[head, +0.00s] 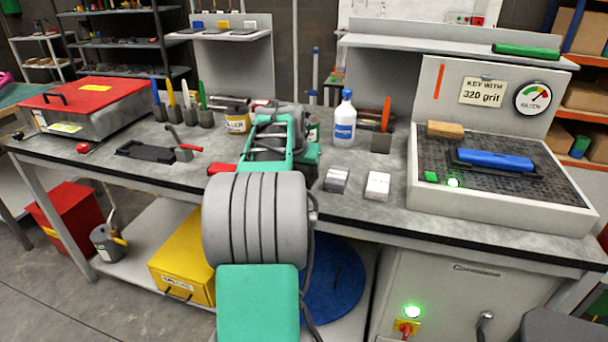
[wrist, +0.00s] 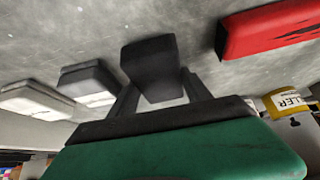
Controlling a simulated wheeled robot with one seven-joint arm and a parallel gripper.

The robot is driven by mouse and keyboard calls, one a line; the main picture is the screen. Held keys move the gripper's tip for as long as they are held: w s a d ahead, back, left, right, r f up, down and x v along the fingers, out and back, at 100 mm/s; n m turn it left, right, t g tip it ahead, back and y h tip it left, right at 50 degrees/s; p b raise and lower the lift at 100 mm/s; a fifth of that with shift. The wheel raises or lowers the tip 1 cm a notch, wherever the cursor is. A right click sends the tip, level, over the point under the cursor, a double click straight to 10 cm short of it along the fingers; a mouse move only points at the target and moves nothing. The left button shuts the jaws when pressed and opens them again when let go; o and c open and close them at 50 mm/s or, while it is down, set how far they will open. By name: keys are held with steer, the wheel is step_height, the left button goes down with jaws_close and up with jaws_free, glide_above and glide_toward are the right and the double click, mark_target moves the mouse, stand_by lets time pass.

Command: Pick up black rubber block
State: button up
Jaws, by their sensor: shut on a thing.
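The black rubber block (wrist: 150,62) shows in the wrist view, between the two dark fingers of my gripper (wrist: 160,88). The fingers are shut on its sides, and its far end sticks out beyond them. The grey bench top lies behind it; I cannot tell whether the block touches the bench or is held just above it. In the head view my own arm hides the block and the fingers.
A red object (wrist: 270,30) and a filler tin (wrist: 287,102) are at the right of the wrist view.

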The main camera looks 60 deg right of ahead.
mark_target(304, 169)
steer(key=shift+c, duration=0.3)
steer(key=shift+r, duration=0.5)
step_height(304, 169, up, 3)
steer(key=shift+s+a, duration=0.1)
steer(key=shift+a, duration=0.05)
steer(key=a+r, duration=0.1)
steer(key=s+a+r, duration=0.1)
steer(key=r, duration=0.1)
steer(key=s+a+r, duration=0.1)
steer(key=shift+s+r+p, duration=0.25)
steer(key=shift+r+p, duration=0.05)
steer(key=s+a+r, duration=0.4)
steer(key=s+a, duration=0.2)
steer(key=a, duration=0.1)
steer(key=shift+a+r+b, duration=0.2)
steer(key=shift+a+b, duration=0.1)
steer(key=shift+a, duration=0.05)
